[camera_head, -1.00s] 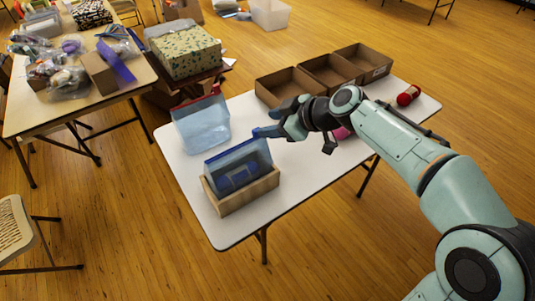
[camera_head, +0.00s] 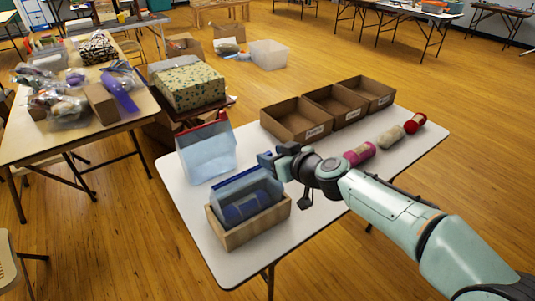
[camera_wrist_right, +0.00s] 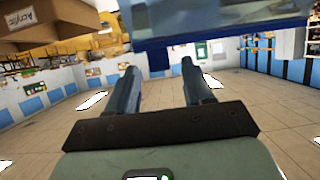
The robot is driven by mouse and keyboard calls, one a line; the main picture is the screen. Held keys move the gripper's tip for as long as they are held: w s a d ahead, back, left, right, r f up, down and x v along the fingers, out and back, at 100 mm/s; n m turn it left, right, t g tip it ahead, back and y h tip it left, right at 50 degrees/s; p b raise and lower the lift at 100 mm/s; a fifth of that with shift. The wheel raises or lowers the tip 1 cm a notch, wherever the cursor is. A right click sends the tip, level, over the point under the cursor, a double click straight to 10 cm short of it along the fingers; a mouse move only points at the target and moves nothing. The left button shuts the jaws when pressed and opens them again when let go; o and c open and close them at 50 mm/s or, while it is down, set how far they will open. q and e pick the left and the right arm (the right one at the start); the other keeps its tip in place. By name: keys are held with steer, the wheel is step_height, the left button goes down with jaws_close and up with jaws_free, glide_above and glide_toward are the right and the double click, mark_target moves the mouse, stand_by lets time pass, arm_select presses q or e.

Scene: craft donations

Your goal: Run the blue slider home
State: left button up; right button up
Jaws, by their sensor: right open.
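A clear bag (camera_head: 236,188) with a blue zip strip along its top stands upright in a wooden holder (camera_head: 262,225) on the white table, with something blue inside. My right gripper (camera_head: 268,161) is at the right end of this strip, fingers open. In the right wrist view the blue strip (camera_wrist_right: 235,52) crosses above the fingers. A small dark blue piece, which looks like the slider (camera_wrist_right: 158,60), hangs from it near the gap between my open fingertips (camera_wrist_right: 160,72). I cannot tell whether they touch it. My left gripper is not in view.
A clear bag with a red top (camera_head: 207,152) stands behind the holder. Three cardboard boxes (camera_head: 297,118) line the back of the table. Pink (camera_head: 359,153), beige (camera_head: 391,138) and red (camera_head: 416,122) yarn lie at right. The white table's front left is bare.

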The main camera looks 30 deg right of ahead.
mark_target(271, 152)
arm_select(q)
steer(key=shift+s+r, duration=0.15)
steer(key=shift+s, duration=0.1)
arm_select(e)
steer(key=shift+x, duration=1.5)
steer(key=shift+c, duration=0.3)
steer(key=c, duration=0.8)
steer(key=shift+d+b, duration=0.35)
steer(key=shift+d, duration=0.15)
steer(key=shift+c, duration=0.2)
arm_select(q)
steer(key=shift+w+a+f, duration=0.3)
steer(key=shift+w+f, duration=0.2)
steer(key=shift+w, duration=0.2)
arm_select(e)
steer(key=o, duration=0.9)
